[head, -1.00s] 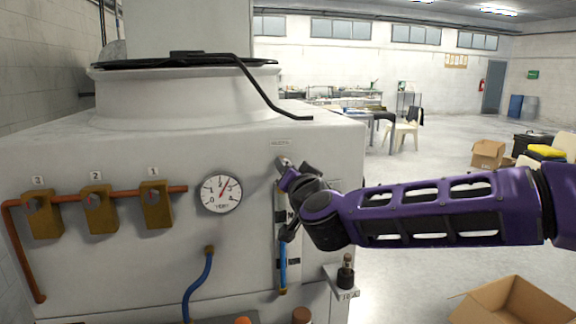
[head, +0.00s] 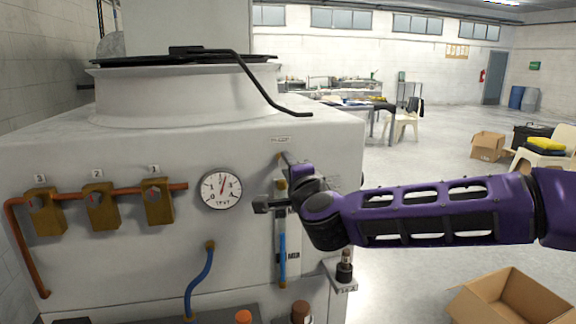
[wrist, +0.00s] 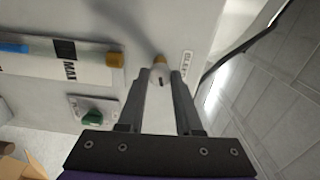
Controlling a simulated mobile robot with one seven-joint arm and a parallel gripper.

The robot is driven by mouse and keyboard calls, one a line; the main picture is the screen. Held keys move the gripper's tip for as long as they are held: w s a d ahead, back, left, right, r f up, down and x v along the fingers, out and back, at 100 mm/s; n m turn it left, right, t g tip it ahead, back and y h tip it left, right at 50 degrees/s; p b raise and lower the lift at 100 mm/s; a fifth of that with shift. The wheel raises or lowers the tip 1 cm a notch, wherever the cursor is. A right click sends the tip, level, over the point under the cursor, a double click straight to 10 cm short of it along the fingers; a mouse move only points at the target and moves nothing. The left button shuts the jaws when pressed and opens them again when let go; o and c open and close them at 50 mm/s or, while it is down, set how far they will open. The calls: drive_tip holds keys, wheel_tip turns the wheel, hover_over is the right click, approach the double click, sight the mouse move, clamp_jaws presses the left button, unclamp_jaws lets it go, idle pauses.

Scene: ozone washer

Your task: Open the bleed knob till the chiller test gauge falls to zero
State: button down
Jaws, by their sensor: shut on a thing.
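The round white gauge (head: 221,189) is on the washer's pale front panel. Its needle points nearly straight up, off the low end of the scale; the exact reading is too small to tell. The bleed knob (wrist: 160,76) is a small pale knob with a dark mark, on a brass-coloured base beside a printed label (wrist: 187,65). My gripper (wrist: 162,78) is shut on the knob, one finger on each side. In the head view my gripper (head: 287,164) is at the upper right of the panel, below the label, and mostly hides the knob.
A level tube with blue fluid (head: 282,258) runs below my gripper. A green knob (wrist: 92,118) is nearby in the wrist view. Brass valves (head: 157,203) on copper pipe and a blue hose (head: 198,284) are to the left. A black lid handle (head: 262,90) overhangs above.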

drive_tip(key=shift+m+b, duration=0.4)
drive_tip(key=shift+m, duration=3.4)
drive_tip(key=c, duration=0.6)
unclamp_jaws()
drive_tip(key=shift+s, duration=0.1)
